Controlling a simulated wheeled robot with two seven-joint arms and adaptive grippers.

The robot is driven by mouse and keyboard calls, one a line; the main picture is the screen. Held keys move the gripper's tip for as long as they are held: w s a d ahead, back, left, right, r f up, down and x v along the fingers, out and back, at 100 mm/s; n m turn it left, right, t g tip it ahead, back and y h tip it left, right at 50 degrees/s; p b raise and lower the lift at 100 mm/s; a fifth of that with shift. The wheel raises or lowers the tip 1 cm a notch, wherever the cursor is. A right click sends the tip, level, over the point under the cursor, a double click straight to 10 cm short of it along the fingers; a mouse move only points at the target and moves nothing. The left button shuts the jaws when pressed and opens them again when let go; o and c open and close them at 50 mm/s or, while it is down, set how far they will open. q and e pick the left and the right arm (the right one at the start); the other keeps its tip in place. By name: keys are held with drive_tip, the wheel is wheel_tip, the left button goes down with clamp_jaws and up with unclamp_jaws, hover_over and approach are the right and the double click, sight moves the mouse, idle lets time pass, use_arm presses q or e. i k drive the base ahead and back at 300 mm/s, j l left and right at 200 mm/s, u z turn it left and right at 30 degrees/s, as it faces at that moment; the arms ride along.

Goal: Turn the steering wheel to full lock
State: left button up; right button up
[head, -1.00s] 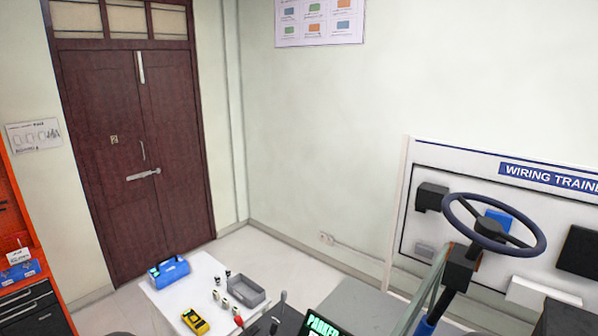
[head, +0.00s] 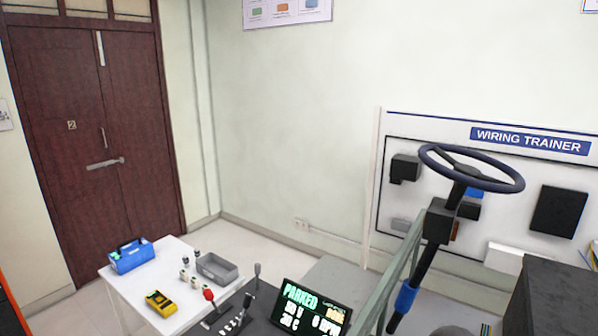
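The steering wheel (head: 508,186) is a dark ring with spokes at the right of the head view. It sits on top of a tilted black column (head: 437,225) with a blue collar (head: 405,297) lower down. The whole rim shows, and nothing is touching it. Neither of my grippers is in the head view.
A white wiring trainer board (head: 455,122) stands behind the wheel. A display reading PARKED (head: 311,307) and several levers (head: 236,318) are below, left of the column. A white table (head: 124,286) holds a blue case (head: 131,256), a yellow meter (head: 160,303) and a grey tray (head: 217,268).

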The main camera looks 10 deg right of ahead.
sight(469, 167)
drive_tip(key=k+j+z, duration=0.15)
drive_tip(key=z, duration=0.35)
drive_tip(key=k+j+z, duration=0.1)
drive_tip(key=z, duration=0.4)
drive_tip(key=i+z, duration=0.25)
drive_tip(key=i+l, duration=0.05)
